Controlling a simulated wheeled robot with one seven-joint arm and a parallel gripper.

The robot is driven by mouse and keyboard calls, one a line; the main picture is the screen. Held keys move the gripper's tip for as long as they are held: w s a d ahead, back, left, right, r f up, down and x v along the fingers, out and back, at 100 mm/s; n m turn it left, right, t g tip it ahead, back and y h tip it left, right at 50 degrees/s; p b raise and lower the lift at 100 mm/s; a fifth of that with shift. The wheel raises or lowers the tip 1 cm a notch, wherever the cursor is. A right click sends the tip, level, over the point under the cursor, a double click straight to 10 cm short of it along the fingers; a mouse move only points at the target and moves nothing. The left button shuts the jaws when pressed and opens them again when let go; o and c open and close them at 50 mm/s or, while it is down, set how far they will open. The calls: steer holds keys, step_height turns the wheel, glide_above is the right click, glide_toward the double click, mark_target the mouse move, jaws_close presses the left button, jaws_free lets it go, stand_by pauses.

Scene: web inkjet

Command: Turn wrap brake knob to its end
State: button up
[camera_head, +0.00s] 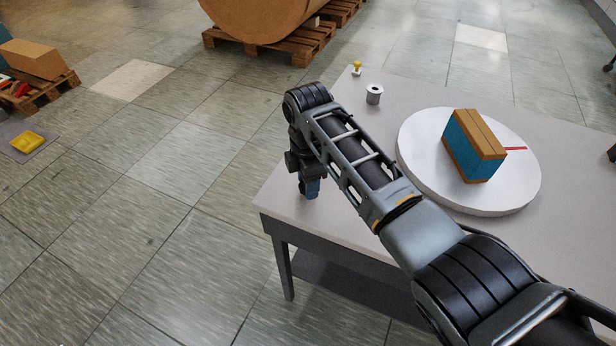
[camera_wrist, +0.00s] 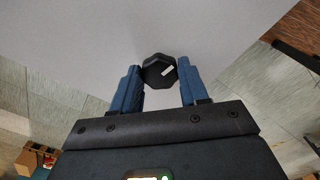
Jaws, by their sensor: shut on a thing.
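The brake knob (camera_wrist: 159,72) is a black, many-sided knob with a white mark on its top, in the wrist view. My gripper (camera_wrist: 160,80) has its two blue fingers on either side of the knob, shut on it near the fingertips. In the head view my gripper (camera_head: 310,188) points down at the left edge of the table; my arm hides the knob there. A round white turntable (camera_head: 420,180) on the table carries a blue box with brown top and edges (camera_head: 468,155). A red line marks the turntable's right side.
The grey table (camera_head: 375,290) has a small spool (camera_head: 374,94) and a yellow-topped button (camera_head: 356,68) near its far left corner. A large brown roll (camera_head: 260,15) lies on a wooden pallet (camera_head: 285,48) behind.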

steer(key=m, duration=0.3)
steer(key=shift+m, duration=0.4)
steer(key=m, duration=0.3)
steer(key=shift+m+p, duration=0.3)
steer(key=m, duration=0.3)
steer(key=shift+m, duration=0.4)
steer(key=m, duration=0.3)
steer(key=shift+m, duration=0.3)
steer(key=m, duration=0.3)
steer(key=shift+m, duration=0.3)
steer(key=m, duration=0.3)
steer(key=shift+m, duration=0.3)
steer(key=m, duration=0.7)
steer(key=shift+a, duration=0.1)
steer(key=m, duration=0.6)
steer(key=shift+m, duration=0.3)
steer(key=m, duration=1)
steer(key=shift+m, duration=0.4)
steer(key=m, duration=0.5)
steer(key=shift+w, duration=0.1)
steer(key=shift+m, duration=0.3)
